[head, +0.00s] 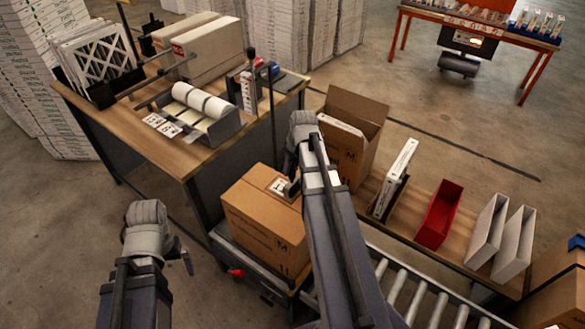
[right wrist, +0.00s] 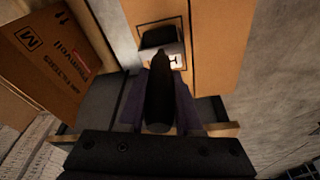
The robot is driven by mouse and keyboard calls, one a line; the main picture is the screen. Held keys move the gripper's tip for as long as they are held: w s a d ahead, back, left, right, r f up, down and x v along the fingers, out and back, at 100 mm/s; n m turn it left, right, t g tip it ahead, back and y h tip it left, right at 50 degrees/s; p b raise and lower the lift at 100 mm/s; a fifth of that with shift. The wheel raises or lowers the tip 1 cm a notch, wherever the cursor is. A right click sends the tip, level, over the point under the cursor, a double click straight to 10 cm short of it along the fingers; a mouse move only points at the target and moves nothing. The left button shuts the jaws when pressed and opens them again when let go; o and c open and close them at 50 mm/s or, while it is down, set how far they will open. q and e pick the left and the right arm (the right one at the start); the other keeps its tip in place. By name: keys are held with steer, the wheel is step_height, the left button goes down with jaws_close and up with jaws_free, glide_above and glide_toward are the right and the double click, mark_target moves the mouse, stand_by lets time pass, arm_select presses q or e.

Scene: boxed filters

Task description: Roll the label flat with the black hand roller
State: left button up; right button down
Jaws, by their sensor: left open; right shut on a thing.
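A closed brown carton (head: 262,221) stands on the low conveyor beside the workbench. A white label with black print (head: 278,186) lies on its top; it also shows in the right wrist view (right wrist: 176,62). My right gripper (head: 292,181) is over the carton top, shut on the black hand roller (right wrist: 159,92). The roller's dark head lies over the label and hides part of it; whether it touches cannot be told. My left gripper (head: 184,257) is open and empty, low at the left, apart from the carton.
The workbench (head: 168,150) holds label rolls (head: 203,103) and pleated filters. An open carton (head: 350,140) stands behind my right arm. A red bin (head: 439,213) and white bins (head: 490,235) stand at the right. Conveyor rollers (head: 400,292) run along the front.

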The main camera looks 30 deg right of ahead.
steer(key=shift+w+a+f, duration=0.1)
steer(key=shift+w+a, duration=0.15)
steer(key=shift+w, duration=0.2)
steer(key=shift+w+a, duration=0.2)
steer(key=shift+w, duration=0.25)
steer(key=shift+w+a, duration=0.25)
steer(key=shift+w, duration=0.35)
steer(key=shift+w+a, duration=0.2)
steer(key=shift+w, duration=0.5)
steer(key=shift+w+a, duration=0.25)
steer(key=shift+w, duration=0.3)
steer(key=shift+w+a, duration=0.25)
steer(key=shift+w, duration=0.3)
